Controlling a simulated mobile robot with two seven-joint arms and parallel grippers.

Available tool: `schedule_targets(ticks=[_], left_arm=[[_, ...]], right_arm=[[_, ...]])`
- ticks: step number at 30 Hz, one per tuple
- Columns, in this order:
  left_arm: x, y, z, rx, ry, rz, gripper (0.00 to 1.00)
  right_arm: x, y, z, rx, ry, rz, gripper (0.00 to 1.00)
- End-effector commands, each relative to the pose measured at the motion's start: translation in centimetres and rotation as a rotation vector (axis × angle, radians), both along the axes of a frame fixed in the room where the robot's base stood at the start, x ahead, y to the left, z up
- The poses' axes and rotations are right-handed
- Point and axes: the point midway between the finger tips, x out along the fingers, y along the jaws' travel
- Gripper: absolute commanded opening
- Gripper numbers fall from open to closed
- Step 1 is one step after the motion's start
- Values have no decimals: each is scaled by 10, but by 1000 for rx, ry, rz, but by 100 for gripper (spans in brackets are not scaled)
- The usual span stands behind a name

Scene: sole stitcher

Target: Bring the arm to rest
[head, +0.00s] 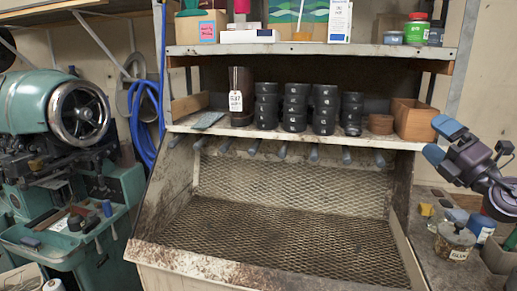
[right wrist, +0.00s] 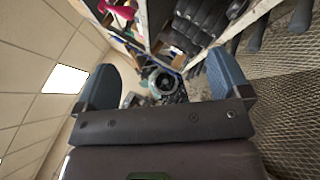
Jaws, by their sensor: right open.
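My right gripper (head: 440,138) is at the right of the head view, raised in front of the right end of the shelf unit. Its two blue fingertips point left and are apart with nothing between them. The right wrist view shows the same open gripper (right wrist: 158,85), with the two blue fingers spread wide and empty. My left gripper is in neither view.
A shelf (head: 300,136) holds stacked black rolls (head: 295,108) and a brown cylinder with a tag (head: 240,95). Below is an empty mesh-lined bin (head: 285,225). A green machine (head: 60,120) stands left. A jar (head: 454,241) stands below my right gripper.

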Motion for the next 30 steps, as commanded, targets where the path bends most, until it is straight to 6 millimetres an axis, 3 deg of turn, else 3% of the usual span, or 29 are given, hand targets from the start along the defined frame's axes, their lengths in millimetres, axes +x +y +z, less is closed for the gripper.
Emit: schedule_targets(ticks=[1, 5, 11, 17, 21, 25, 30], left_arm=[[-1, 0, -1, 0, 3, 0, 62], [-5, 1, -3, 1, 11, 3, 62], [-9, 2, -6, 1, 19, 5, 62], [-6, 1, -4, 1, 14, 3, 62], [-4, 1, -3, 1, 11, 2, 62], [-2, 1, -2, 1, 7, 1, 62], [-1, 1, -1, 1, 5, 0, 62]], right_arm=[[-7, 2, -25, 119, 26, -11, 95], [-26, -3, -83, 425, 103, -86, 95], [-71, -11, -181, 865, 281, -287, 95], [-138, -3, -281, 1249, 524, -552, 95], [-196, 17, -339, 1466, 721, -744, 95], [-241, 39, -372, 1601, 880, -878, 95], [-283, 63, -394, 1709, 1032, -993, 95]])
